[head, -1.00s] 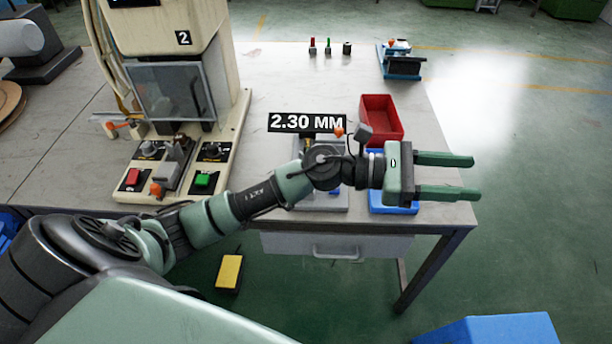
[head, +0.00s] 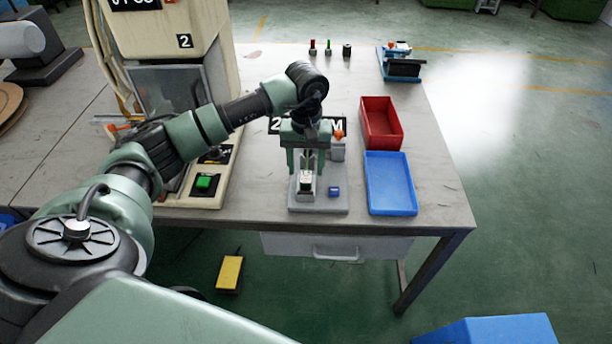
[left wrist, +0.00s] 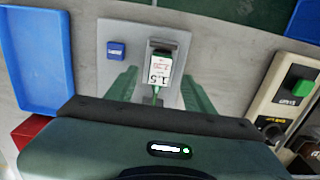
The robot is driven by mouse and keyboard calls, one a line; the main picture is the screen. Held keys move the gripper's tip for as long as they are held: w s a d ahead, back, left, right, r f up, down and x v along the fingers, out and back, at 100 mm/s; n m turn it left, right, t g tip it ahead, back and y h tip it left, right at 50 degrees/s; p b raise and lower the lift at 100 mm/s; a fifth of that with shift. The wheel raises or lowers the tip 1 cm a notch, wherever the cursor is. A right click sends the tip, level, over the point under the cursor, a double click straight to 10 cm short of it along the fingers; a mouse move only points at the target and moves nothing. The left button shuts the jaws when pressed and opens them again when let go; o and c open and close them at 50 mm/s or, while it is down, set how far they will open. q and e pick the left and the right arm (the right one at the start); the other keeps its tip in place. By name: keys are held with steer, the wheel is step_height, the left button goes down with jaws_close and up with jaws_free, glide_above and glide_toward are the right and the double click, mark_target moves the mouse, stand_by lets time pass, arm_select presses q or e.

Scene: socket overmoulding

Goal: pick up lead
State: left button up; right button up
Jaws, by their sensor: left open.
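My left gripper (head: 305,171) points down over a grey fixture (head: 334,206) on the table. Its green fingers are apart, one on each side of a small dark block with a white label (left wrist: 161,66) reading 1.5. A thin green strip (left wrist: 155,95) runs from the label toward my gripper. I cannot tell for sure whether this labelled piece is the lead, or whether either finger touches it. The block also shows below the fingers in the head view (head: 306,184). My right gripper is not in view.
A blue button (head: 334,191) sits on the fixture beside the block. A black display (head: 337,125) is partly hidden behind my gripper. To the right are a red bin (head: 366,125) and a blue tray (head: 371,200). A press (head: 225,60) stands left, partly behind my arm.

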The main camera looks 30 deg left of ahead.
mark_target(306, 175)
arm_select(q)
step_height(306, 175, down, 3)
steer(key=shift+w+f, duration=0.15)
steer(key=shift+f, duration=0.05)
steer(key=shift+c, duration=0.3)
jaws_close()
steer(key=shift+r, duration=0.1)
